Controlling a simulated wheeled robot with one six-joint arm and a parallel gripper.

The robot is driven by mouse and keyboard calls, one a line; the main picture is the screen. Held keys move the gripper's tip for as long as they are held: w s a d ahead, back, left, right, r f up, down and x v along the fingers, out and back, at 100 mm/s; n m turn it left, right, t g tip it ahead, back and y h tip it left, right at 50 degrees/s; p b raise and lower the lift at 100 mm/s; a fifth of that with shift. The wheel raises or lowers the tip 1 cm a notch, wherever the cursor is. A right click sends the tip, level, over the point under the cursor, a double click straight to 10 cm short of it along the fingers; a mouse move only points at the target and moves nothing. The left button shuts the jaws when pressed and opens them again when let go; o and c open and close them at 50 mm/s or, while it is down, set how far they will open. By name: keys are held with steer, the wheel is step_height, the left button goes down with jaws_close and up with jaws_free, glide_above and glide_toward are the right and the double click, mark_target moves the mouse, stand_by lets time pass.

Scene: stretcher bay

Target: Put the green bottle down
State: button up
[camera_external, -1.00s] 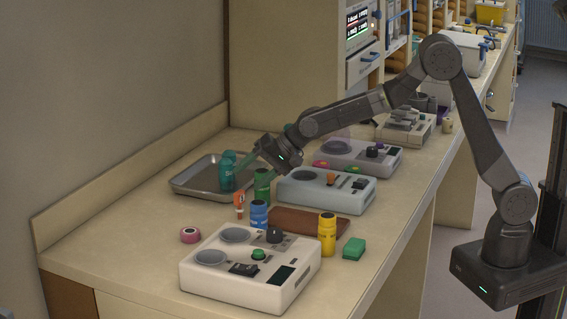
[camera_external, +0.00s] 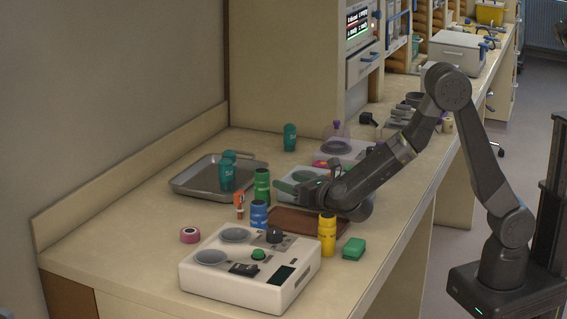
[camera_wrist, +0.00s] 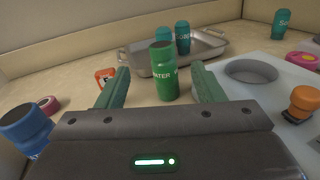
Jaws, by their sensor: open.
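The green bottle (camera_external: 262,189) stands upright on the bench, in front of the tray's right end. In the wrist view the green bottle (camera_wrist: 163,80) stands between the lines of my two green fingers, slightly beyond their tips, with clear gaps on both sides. My gripper (camera_external: 287,186) is open and empty, just right of the bottle and low over the grey-white device. It appears to touch nothing; the exact gap to the device cannot be told.
A metal tray (camera_external: 192,181) holds two teal bottles (camera_external: 227,176); another teal bottle (camera_external: 290,137) stands behind. An orange-and-white tube (camera_external: 240,205) and a blue bottle (camera_external: 259,214) are close by. A yellow bottle (camera_external: 327,234) and white device (camera_external: 240,287) are nearer.

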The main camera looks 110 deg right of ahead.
mark_target(267, 173)
steer(key=p+x, duration=0.2)
steer(key=x, duration=0.6)
steer(key=shift+d, duration=0.2)
steer(key=shift+p+x, duration=1.05)
steer(key=shift+x, duration=1.25)
steer(key=shift+f, duration=0.15)
steer(key=c, duration=1.2)
